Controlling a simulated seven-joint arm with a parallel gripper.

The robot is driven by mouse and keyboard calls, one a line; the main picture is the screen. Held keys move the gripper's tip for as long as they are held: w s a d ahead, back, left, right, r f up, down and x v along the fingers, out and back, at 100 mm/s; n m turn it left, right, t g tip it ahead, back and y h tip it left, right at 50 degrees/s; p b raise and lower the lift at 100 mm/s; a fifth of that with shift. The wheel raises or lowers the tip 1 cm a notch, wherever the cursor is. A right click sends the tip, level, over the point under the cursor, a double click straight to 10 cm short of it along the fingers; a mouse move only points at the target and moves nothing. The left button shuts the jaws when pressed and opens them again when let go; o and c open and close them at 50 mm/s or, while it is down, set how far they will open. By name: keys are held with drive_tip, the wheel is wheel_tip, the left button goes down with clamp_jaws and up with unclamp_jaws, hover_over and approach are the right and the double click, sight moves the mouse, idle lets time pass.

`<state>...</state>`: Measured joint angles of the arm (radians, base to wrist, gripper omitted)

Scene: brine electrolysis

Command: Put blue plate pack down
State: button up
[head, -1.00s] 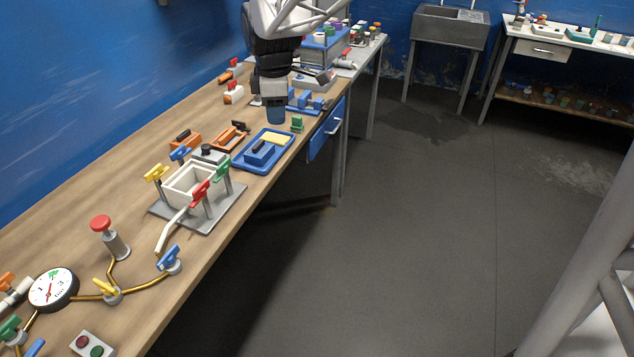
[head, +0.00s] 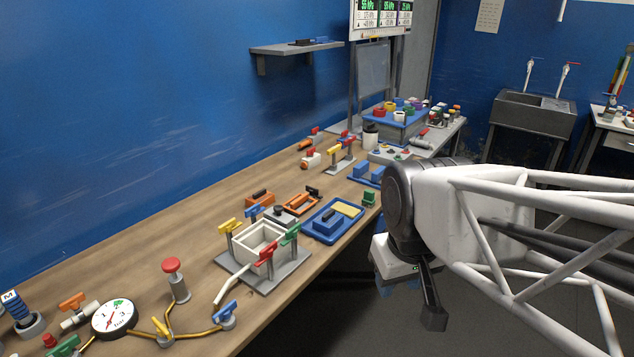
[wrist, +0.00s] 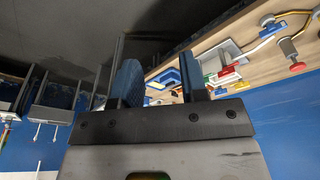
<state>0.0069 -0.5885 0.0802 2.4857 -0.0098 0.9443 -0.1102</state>
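A blue block with a dark handle (head: 327,222), which looks like the blue plate pack, sits in a blue tray (head: 318,238) on the bench, beside a yellow pad. My gripper (wrist: 156,78) has its two fingers apart in the wrist view, with nothing visible held between them.
A white open box with coloured valves (head: 262,246) stands in front of the tray. An orange holder (head: 302,204) and a small green block (head: 369,199) are near it. Other blue blocks (head: 367,174) stand farther back.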

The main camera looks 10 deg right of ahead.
drive_tip(key=s, duration=0.1)
drive_tip(key=s+f+m, duration=0.1)
drive_tip(key=shift+s, duration=0.35)
